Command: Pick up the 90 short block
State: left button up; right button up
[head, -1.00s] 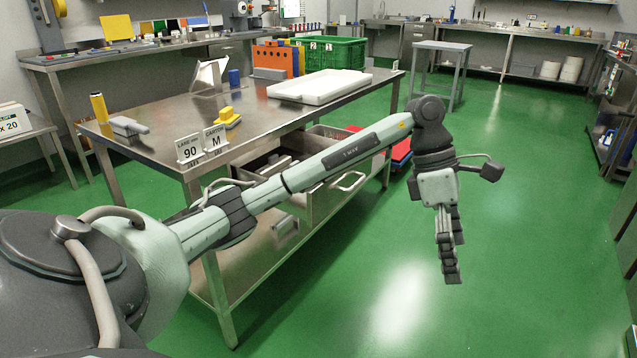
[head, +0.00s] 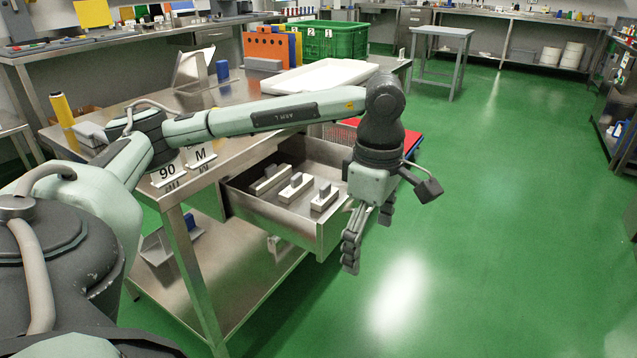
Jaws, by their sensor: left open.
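Several grey-and-pale blocks lie in a row in the open metal drawer (head: 322,240) under the steel bench: a left one (head: 269,180), a middle one (head: 295,190) and a right one (head: 324,198). No writing on them is readable, so I cannot tell which is the 90 short block. My left gripper (head: 368,244) hangs fingers-down just right of the drawer's front corner, open and empty, touching no block. Its arm reaches across above the bench. My right gripper is not in view.
On the bench (head: 240,92) stand a "90" sign (head: 167,170), an "M" sign (head: 200,156), a white tray (head: 320,77), an orange perforated panel (head: 266,48) and a green crate (head: 335,40). A yellow post (head: 62,110) stands at the left. The green floor at right is clear.

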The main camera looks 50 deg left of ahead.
aim_at(328, 194)
jog(key=i+j, duration=0.15)
jog(key=j, duration=0.25)
jog(key=i+j, duration=0.15)
jog(key=j, duration=0.2)
jog(key=i+j, duration=0.15)
jog(key=j, duration=0.25)
